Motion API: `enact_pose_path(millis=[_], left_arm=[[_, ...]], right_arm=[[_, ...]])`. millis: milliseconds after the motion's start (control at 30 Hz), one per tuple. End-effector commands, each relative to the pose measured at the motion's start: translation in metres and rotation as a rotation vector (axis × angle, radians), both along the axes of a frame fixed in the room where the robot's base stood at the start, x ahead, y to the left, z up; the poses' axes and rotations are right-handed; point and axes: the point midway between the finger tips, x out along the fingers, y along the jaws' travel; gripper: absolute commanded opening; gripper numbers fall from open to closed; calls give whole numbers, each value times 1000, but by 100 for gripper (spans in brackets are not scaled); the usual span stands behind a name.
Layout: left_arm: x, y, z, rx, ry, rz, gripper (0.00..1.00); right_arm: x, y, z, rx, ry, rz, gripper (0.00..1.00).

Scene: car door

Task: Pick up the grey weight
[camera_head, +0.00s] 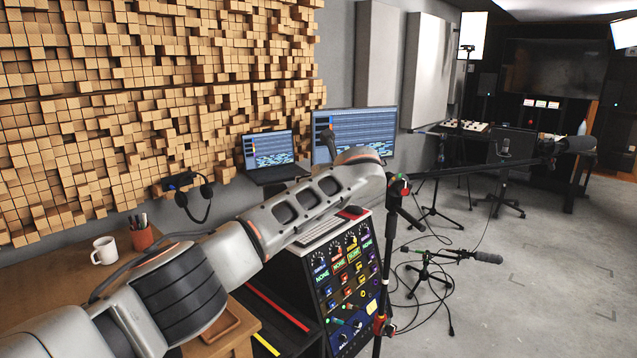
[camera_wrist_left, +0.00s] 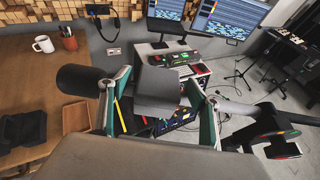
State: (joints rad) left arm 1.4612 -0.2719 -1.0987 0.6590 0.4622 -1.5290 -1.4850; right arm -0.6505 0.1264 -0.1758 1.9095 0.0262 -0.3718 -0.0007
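My left gripper (camera_wrist_left: 157,82) shows in the left wrist view with its two fingers spread wide. A dark grey cylinder (camera_wrist_left: 156,90), which looks like the grey weight, appears between the fingers. Small gaps show on both sides of it, and I cannot tell whether it is between the fingers in depth or beyond them. A second dark grey cylinder (camera_wrist_left: 85,85) lies just left of the left finger. In the head view my left arm crosses the middle and hides its gripper and the weight. My right gripper is in neither view.
A microphone stand (camera_head: 386,260) with a long boom stands right of my left arm. A rack of control panels (camera_head: 345,285) stands below the arm. The wooden desk (camera_wrist_left: 70,75) bears a white mug (camera_head: 104,250) and a pen cup (camera_head: 141,235). Open floor (camera_head: 560,290) lies at right.

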Motion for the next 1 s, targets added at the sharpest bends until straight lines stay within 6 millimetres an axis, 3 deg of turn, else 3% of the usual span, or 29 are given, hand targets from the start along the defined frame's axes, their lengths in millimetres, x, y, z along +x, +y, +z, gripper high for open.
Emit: enact_pose_path(millis=[367, 500, 600, 1000], left_arm=[[5, 5, -9, 0, 10, 5, 60], [5, 5, -10, 0, 11, 5, 23], [5, 5, -10, 0, 12, 6, 3], [5, 7, -6, 0, 11, 6, 3]], right_arm=[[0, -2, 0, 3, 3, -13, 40], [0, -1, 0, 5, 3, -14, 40], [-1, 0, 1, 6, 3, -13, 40], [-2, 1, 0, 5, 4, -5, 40]])
